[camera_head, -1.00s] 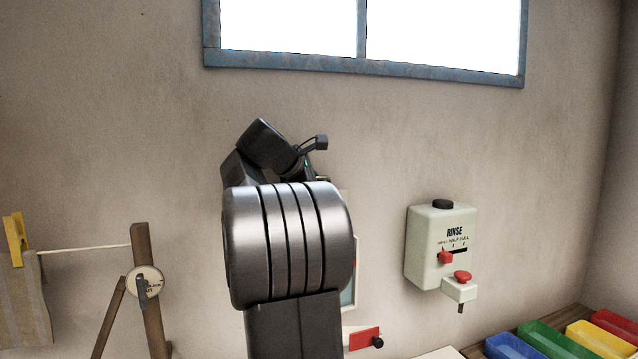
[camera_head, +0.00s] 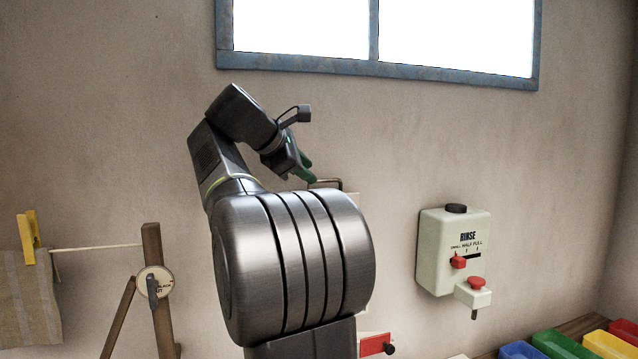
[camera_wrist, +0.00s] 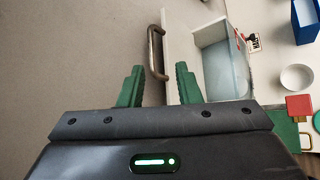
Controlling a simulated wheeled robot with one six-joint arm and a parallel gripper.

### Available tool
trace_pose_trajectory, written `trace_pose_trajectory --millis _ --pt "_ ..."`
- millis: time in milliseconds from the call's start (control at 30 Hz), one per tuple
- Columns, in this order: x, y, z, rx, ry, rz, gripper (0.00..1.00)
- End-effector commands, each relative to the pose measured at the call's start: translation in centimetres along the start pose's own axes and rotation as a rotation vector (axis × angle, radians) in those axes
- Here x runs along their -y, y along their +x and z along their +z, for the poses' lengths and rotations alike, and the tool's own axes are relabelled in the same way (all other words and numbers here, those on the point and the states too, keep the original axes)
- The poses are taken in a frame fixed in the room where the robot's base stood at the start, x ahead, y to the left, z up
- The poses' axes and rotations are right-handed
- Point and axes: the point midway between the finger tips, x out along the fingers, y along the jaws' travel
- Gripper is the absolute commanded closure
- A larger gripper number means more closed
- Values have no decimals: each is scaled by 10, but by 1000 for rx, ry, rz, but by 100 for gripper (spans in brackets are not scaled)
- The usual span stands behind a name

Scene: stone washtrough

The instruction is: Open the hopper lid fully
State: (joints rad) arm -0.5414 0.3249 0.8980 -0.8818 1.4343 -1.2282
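The hopper appears as a pale box (camera_wrist: 181,36) with a bluish see-through front (camera_wrist: 226,71) in the wrist view. A brown metal bar handle (camera_wrist: 151,52) stands along its left edge, seemingly on the lid; I cannot tell how far the lid is open. In the head view my arm hides most of the hopper, and the handle (camera_head: 325,183) shows just past my gripper (camera_head: 307,172). In the wrist view my gripper (camera_wrist: 159,67) has its green fingers apart and nothing held. The handle lies ahead, roughly in line with the gap between them.
A RINSE dispenser (camera_head: 453,252) hangs on the wall at right, above coloured bins (camera_head: 560,345). A wooden post (camera_head: 158,290) with a dial and a pegged cloth (camera_head: 30,305) stand left. The wrist view shows a white bowl (camera_wrist: 296,77) and red block (camera_wrist: 299,105) at right.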

Motion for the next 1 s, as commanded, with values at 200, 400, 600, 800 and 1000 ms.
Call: trace_pose_trajectory --millis 200,400,600,800,1000 --pt "0 -28 -2 -2 -2 0 69" --pt "0 -34 -1 -1 -1 -2 69" --pt "0 -33 -1 -1 -1 -2 69" --pt "0 -33 -1 -1 -1 -2 69" --pt "0 -33 -1 -1 -1 -2 69"
